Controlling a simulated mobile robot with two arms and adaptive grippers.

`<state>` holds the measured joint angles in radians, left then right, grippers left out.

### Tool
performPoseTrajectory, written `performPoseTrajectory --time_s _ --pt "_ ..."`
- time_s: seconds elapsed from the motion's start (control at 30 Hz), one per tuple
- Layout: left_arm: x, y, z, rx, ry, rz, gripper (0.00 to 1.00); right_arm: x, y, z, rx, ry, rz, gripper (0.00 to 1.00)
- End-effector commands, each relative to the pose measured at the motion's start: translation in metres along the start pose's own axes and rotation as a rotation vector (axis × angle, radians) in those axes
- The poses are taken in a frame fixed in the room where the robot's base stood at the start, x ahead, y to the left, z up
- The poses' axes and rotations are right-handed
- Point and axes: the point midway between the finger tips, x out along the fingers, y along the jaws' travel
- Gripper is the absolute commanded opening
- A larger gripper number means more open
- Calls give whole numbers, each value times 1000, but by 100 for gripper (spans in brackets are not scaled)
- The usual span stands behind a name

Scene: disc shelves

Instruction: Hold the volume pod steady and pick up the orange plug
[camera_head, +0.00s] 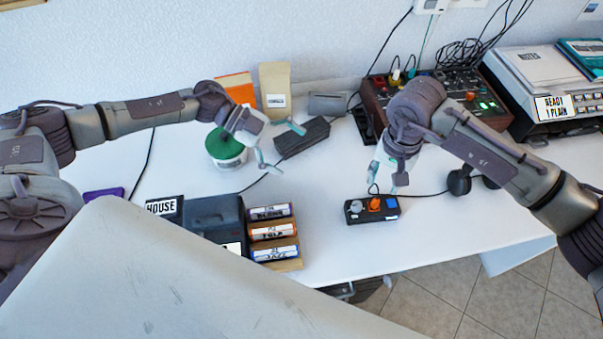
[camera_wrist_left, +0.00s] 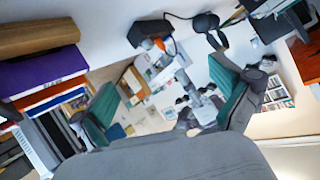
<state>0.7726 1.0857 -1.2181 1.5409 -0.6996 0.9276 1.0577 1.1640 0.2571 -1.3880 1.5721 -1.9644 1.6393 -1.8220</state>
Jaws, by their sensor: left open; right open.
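The volume pod (camera_head: 370,217) is a small black box on the white table, right of centre in the head view. It carries a grey knob, a blue part and the orange plug (camera_head: 375,203) on top. The pod (camera_wrist_left: 150,29) also shows at the top of the left wrist view, with the orange plug (camera_wrist_left: 160,43) on it. My right gripper (camera_head: 386,184) is open and empty, fingers pointing down just above and behind the pod. My left gripper (camera_head: 285,149) is open and empty, left of the pod and apart from it, above the table near a dark box.
Labelled cases (camera_head: 274,231) beside a black device stand left of the pod. A green-lidded tub (camera_head: 226,146) and a dark box (camera_head: 301,138) stand behind. Black headphones (camera_head: 459,183) lie to the right. The table's front edge is close to the pod; white surface between cases and pod is clear.

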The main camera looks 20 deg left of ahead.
Motion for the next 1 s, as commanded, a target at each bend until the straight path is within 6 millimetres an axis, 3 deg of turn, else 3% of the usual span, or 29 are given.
performPoseTrajectory --time_s 0.1,0.3,0.47,1.0 --pt "28 17 6 -184 53 16 100 0 0 0 0 0 0 42" --pt "53 32 8 -362 101 28 100 0 0 0 0 0 0 42" --pt "70 33 7 -379 107 30 100 0 0 0 0 0 0 42" --pt "169 34 -5 -375 107 29 100 0 0 0 0 0 0 42"
